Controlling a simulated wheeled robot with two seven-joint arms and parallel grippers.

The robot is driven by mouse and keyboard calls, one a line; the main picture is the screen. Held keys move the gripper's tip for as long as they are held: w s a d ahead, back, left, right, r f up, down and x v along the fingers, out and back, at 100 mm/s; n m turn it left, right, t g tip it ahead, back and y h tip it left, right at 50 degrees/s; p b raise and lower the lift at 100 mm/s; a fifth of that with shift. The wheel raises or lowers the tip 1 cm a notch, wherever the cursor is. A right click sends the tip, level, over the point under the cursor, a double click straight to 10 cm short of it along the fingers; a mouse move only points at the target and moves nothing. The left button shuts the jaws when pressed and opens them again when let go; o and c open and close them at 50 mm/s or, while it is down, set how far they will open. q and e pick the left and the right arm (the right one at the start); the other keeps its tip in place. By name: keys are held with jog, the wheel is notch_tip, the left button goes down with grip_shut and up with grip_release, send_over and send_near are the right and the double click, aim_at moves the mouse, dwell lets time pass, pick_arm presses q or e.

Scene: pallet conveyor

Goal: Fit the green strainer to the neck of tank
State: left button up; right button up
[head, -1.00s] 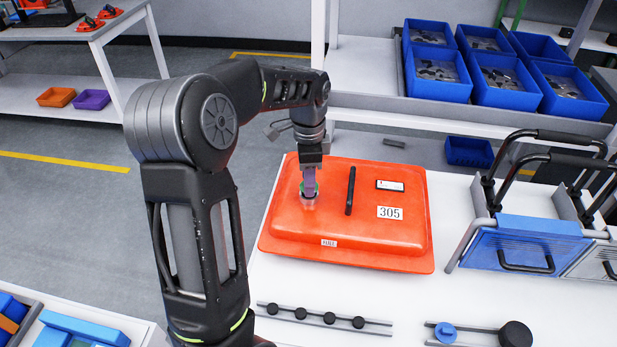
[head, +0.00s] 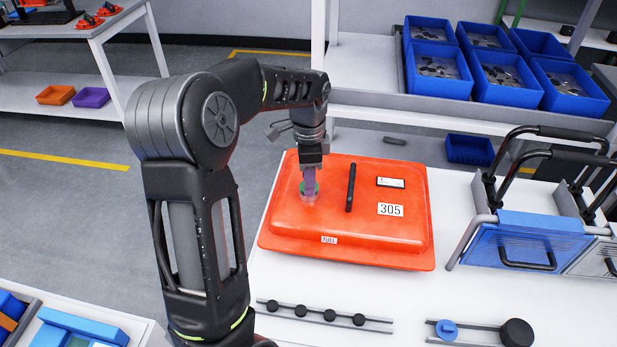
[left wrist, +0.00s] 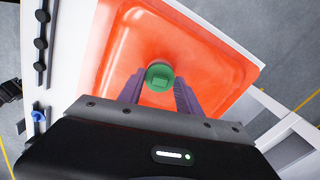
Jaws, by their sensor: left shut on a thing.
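The tank (head: 390,235) is a flat orange body with a black handle and the number 305, lying on the white table. My left gripper (head: 310,188) points down over the tank's left part, its purple fingers shut on the green strainer (head: 316,187). In the left wrist view the round strainer (left wrist: 159,77) with a square raised grip lies between the two fingers (left wrist: 160,90). The strainer is at the pale neck (head: 308,201) of the tank and hides its opening. How deep it sits I cannot tell. My right gripper is out of view.
A rail with black knobs (head: 325,315) and another rail with a blue knob (head: 447,330) lie in front of the tank. A blue basket with black handles (head: 525,240) stands to the right. Blue bins (head: 440,72) are on the shelf behind.

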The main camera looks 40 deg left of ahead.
pick_arm(q)
jog(key=shift+f, duration=0.4)
dwell(0.3)
jog(key=o, duration=1.4)
jog(key=shift+o, duration=0.3)
jog(key=o, duration=0.5)
jog(key=shift+r, duration=0.1)
jog(key=shift+r+p, duration=2.55)
jog(key=shift+r, duration=0.9)
